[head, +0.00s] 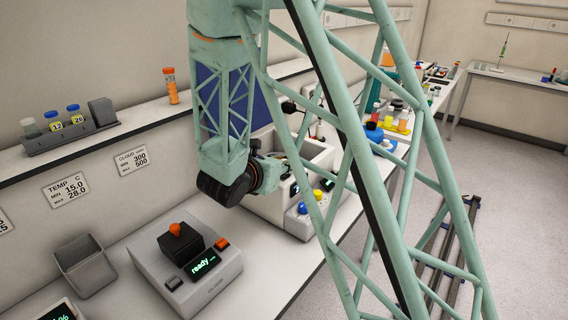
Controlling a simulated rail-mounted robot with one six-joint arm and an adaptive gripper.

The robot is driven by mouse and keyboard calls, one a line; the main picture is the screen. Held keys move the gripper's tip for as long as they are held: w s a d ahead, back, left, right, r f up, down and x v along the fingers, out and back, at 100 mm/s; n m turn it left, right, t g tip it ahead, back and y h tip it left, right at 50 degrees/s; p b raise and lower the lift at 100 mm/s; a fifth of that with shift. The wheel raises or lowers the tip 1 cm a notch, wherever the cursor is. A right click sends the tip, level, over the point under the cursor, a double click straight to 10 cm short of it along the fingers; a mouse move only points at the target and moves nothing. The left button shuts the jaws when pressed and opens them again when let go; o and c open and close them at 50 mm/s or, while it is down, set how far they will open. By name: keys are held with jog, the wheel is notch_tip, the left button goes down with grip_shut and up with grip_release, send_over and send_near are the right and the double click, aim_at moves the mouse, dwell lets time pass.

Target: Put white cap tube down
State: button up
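My gripper (280,172) is at the end of my arm, over or beside a white bench instrument (285,208). Its fingers are mostly hidden behind my green truss, so I cannot tell whether it is open or shut or holds anything. I cannot make out a white cap tube for certain. A small container with a pale grey cap (30,128) sits at the left end of a dark rack (70,137) on the shelf, far left of my gripper.
Two blue-capped vials (64,117) share the rack. An orange-capped tube (171,86) stands on the shelf (140,118). On the bench are a device reading "ready" (190,268) and an empty grey bin (84,267). Coloured bottles (388,117) stand beyond my truss.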

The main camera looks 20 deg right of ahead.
jog(key=shift+f+b, duration=0.4)
jog(key=o, duration=1)
jog(key=shift+r+p, duration=0.3)
jog(key=shift+r, duration=0.15)
jog(key=shift+s+a+r, duration=0.1)
jog(key=shift+a, duration=0.05)
jog(key=shift+p+v, duration=0.95)
jog(key=shift+v, duration=4.85)
